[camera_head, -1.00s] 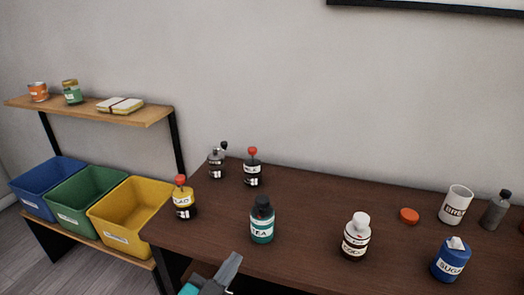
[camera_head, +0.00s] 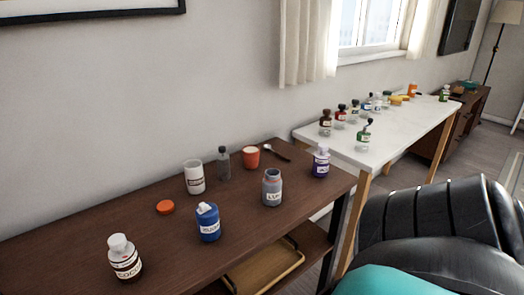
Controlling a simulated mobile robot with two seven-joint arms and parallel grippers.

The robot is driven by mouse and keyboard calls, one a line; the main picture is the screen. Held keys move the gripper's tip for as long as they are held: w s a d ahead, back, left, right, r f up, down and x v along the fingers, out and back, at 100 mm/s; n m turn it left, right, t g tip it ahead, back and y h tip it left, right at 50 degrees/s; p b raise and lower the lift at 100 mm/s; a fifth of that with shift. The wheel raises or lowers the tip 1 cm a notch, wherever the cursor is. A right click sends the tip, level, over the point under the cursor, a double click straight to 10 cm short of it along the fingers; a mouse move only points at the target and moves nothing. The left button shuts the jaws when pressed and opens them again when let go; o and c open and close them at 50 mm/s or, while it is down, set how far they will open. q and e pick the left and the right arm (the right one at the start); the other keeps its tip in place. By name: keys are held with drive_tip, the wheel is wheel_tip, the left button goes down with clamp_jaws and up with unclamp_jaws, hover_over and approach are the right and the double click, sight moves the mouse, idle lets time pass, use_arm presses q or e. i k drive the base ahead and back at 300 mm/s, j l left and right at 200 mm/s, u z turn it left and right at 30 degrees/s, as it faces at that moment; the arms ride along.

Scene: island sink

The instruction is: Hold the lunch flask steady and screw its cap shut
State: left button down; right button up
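The lunch flask (camera_head: 272,189) is a grey jar with a white label that seems to begin "LUN". It stands upright on the brown table (camera_head: 75,232), near its right part, and its top looks uncapped. A flat orange-red disc (camera_head: 165,207), which looks like a loose cap, lies on the table to the left of the flask, behind the blue sugar jar (camera_head: 208,224). Neither gripper shows. A large black and teal part, probably my own arm, fills the lower right corner.
A white mug (camera_head: 194,178), a grey bottle (camera_head: 223,164), an orange-red cup (camera_head: 251,158) and a spoon (camera_head: 279,153) stand or lie behind. A purple-labelled jar (camera_head: 320,162) is right of the flask, a cocoa bottle (camera_head: 124,258) front left. A wooden tray (camera_head: 262,272) sits below.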

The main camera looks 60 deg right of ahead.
sight(272, 180)
drive_tip(key=z, duration=1.9)
